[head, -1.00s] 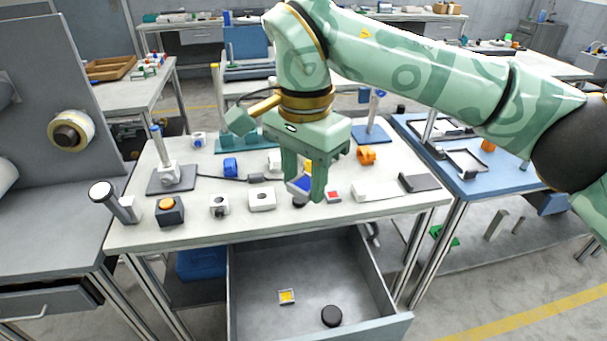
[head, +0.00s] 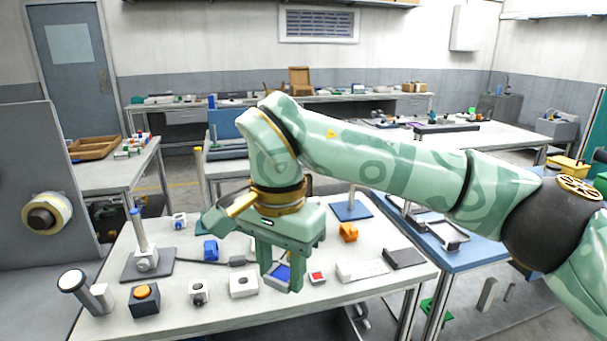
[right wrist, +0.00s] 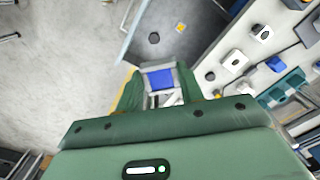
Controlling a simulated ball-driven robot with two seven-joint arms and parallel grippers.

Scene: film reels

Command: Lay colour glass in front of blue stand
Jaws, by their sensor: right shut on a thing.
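My right gripper (head: 281,280) is shut on a colour glass (head: 280,274), a blue pane in a pale square frame. The right wrist view shows the blue pane (right wrist: 160,78) between the two green fingers (right wrist: 160,94). The gripper is over the front part of the pale table. A stand with a blue base (head: 352,208) and an upright post is at the back right of the table, behind the gripper. Another stand (head: 136,262) at the left has a dark grey base and a blue-topped post. My left gripper is not in view.
A red framed piece (head: 317,277), a white block (head: 362,270) and a dark plate (head: 404,258) lie right of the gripper. White blocks (head: 243,285) and an orange-button box (head: 144,297) are left. An orange part (head: 348,232) sits before the blue base.

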